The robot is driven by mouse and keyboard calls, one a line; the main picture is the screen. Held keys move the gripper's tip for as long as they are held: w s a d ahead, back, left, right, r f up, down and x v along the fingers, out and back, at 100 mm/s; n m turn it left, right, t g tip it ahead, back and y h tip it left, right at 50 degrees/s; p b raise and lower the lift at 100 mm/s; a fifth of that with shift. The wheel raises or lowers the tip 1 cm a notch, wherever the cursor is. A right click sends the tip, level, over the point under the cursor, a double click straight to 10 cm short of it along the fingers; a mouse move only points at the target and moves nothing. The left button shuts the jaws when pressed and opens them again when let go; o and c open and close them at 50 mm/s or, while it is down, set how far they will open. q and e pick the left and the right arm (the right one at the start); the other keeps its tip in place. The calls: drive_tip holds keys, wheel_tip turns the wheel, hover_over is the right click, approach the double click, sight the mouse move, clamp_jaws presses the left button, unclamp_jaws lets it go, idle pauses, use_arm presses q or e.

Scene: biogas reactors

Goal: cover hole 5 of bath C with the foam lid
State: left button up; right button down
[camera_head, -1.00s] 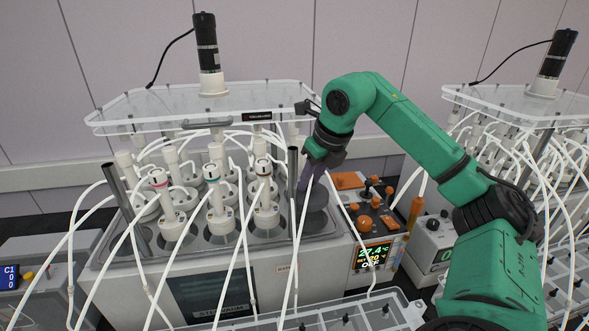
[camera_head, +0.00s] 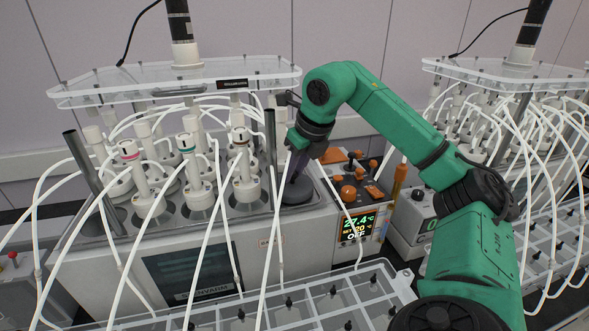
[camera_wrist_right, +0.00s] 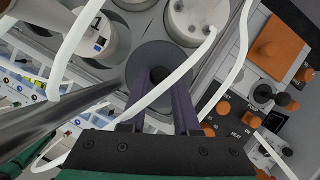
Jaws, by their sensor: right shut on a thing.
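The foam lid (camera_head: 297,193) is a dark grey disc at the right end of the bath (camera_head: 262,222), in the front row beside the bottle with the black-banded cap. It also shows in the wrist view (camera_wrist_right: 150,58), with a knob or grip at its middle. My right gripper (camera_head: 296,170) comes down from above with purple fingers, shut on the foam lid; the fingers also show in the wrist view (camera_wrist_right: 162,100). The lid looks flat and at the level of the bath top; whether it touches cannot be told. The hole under it is hidden. My left gripper is not in view.
Bottles (camera_head: 200,185) with white tubes crowd the bath left of the lid. A metal rod (camera_head: 270,140) stands close by, and tubes cross in front. A clear plate (camera_head: 180,82) hangs above. A control panel (camera_head: 355,225) is at the right, a clear rack (camera_head: 330,290) in front.

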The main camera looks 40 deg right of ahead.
drive_tip(key=c, duration=0.6)
unclamp_jaws()
drive_tip(key=shift+o, duration=0.2)
drive_tip(key=p+v, duration=0.5)
drive_tip(key=v, duration=0.9)
drive_tip(key=shift+r+p, duration=0.3)
